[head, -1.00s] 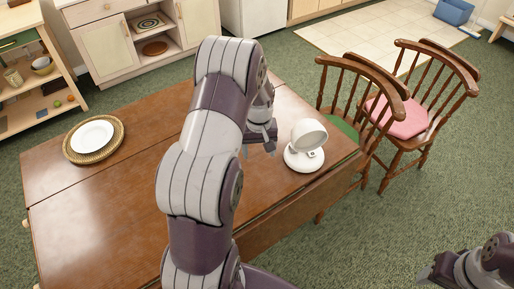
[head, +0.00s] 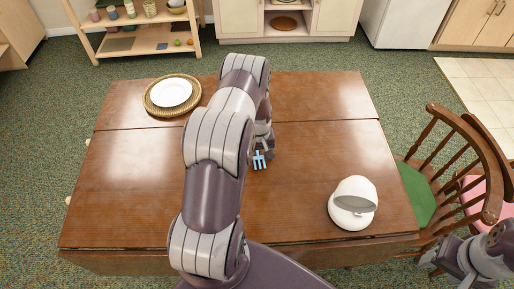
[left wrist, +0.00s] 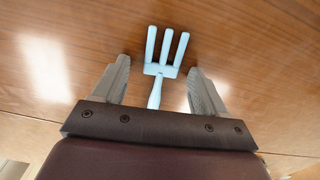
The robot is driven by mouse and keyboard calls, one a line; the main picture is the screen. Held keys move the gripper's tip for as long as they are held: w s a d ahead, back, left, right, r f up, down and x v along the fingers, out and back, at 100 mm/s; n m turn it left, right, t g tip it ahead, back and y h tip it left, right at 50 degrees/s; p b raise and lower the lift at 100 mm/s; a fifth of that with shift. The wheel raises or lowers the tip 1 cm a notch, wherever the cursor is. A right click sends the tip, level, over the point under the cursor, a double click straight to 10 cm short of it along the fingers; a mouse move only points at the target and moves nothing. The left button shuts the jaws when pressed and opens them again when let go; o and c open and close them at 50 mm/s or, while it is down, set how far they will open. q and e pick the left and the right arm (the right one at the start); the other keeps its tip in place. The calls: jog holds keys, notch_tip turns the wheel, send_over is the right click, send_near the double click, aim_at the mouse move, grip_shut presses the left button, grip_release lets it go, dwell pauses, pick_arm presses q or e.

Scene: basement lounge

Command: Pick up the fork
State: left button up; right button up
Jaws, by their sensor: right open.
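A light blue fork (head: 259,160) is at the middle of the wooden table (head: 310,170). In the left wrist view the fork (left wrist: 158,66) has its tines pointing away from me, and its handle runs back between my fingers. My left gripper (left wrist: 160,92) is open, with a finger on each side of the handle and a gap on both sides. In the head view my left gripper (head: 265,148) is just above the fork's handle end, partly hidden by my arm. My right gripper (head: 432,258) is open and empty at the lower right, off the table.
A white plate on a woven mat (head: 150,108) is at the table's far left. A white round-headed device (head: 353,204) stands at the table's right. Wooden chairs (head: 455,165) stand at the right edge. The table's far right is clear.

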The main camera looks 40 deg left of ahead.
pick_arm(q)
jog(key=shift+w, duration=0.1)
jog(key=c, duration=0.4)
jog(key=shift+s, duration=0.2)
jog(key=c, duration=0.7)
jog(key=shift+c, duration=0.2)
jog(key=shift+w, duration=0.1)
